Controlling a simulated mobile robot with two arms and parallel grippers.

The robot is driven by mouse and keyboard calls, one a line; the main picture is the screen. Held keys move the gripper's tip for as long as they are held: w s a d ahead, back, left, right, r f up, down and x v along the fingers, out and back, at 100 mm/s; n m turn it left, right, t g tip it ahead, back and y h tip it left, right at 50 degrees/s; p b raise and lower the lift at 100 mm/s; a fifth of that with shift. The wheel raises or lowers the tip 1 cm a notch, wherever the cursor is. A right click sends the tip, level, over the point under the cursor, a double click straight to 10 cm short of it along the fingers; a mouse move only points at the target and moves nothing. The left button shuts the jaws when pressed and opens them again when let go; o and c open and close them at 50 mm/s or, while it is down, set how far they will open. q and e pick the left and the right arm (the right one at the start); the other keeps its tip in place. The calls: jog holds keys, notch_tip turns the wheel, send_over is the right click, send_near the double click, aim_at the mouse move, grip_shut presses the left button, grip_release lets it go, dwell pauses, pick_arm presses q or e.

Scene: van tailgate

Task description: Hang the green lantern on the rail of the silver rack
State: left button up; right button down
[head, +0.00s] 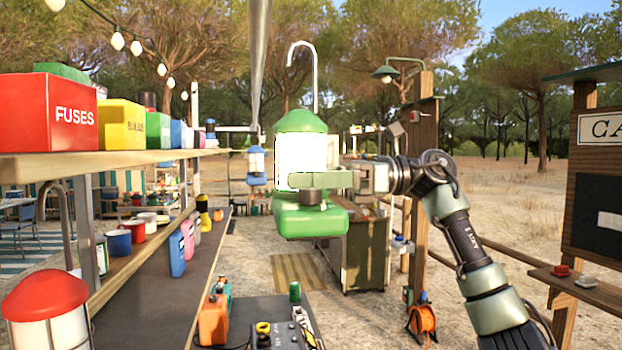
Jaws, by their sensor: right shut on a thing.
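The green lantern (311,222) is upright in the air near the middle of the head view, with a glowing white body and a tall silver hook (315,75) on top. My right gripper (322,187) is shut on it at its lower body, coming from the right. A silver rail (258,60) runs away from me overhead, left of the hook in the picture. The hook's open end points left, toward the rail, with a visible gap between them. How their depths compare I cannot tell. My left gripper is not in view.
A blue lantern (256,167) hangs farther back below the rail. A red-topped lantern (45,310) stands close at lower left. Left shelves hold a red fuses box (66,112), a yellow box (121,125) and mugs.

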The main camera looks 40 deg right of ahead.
jog(key=w+a+f+b, duration=0.3)
jog(key=a+f, duration=0.1)
jog(key=a, duration=0.2)
jog(key=shift+a+b, duration=0.15)
jog(key=shift+b, duration=0.15)
dwell(0.8)
jog(key=shift+f, duration=0.1)
jog(key=shift+c, duration=0.4)
grip_release()
jog(key=shift+f, duration=0.15)
jog(key=shift+s, duration=0.1)
